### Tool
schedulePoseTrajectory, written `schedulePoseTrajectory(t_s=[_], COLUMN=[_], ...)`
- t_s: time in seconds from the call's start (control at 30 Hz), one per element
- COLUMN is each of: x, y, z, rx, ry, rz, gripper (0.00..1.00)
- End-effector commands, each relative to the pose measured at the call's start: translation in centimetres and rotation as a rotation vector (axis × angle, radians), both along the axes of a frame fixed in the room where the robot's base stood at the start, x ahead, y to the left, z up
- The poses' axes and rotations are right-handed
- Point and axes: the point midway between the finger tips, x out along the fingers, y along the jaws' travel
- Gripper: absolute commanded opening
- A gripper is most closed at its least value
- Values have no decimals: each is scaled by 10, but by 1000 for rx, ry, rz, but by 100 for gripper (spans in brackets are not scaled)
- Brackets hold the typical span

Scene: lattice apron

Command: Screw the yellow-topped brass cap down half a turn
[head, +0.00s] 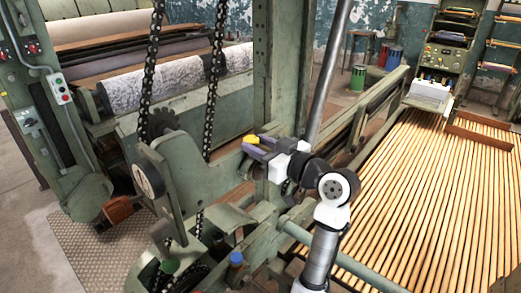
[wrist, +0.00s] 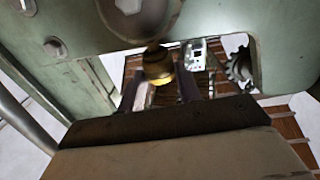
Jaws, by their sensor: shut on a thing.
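The yellow-topped brass cap (head: 252,139) shows in the head view as a small yellow spot at the fingertips, beside the green machine upright. Its lower part is hidden there by my gripper (head: 259,150). In the wrist view the brass cap (wrist: 157,66) sits between the two dark fingers of my gripper (wrist: 161,84), just below a rounded metal part of the machine. My gripper is shut on the cap. The cap's thread and how far down it sits cannot be seen.
A green-topped part (head: 170,266) and a blue-topped part (head: 236,258) stand lower on the machine. A toothed gear (head: 163,121) and hanging chains (head: 213,85) are to the left. A slatted wooden bed (head: 430,200) stretches out at the right.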

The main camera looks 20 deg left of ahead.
Motion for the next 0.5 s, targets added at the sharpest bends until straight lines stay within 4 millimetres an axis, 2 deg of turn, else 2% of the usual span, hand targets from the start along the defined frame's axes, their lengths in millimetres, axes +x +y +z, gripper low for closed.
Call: schedulePoseTrajectory(t_s=[0.2, 0.5], x=[-4, -5], y=[1, 2], z=[0, 0], rx=[0, 1], ry=[-1, 1], rz=[-123, -203], gripper=[11, 11])
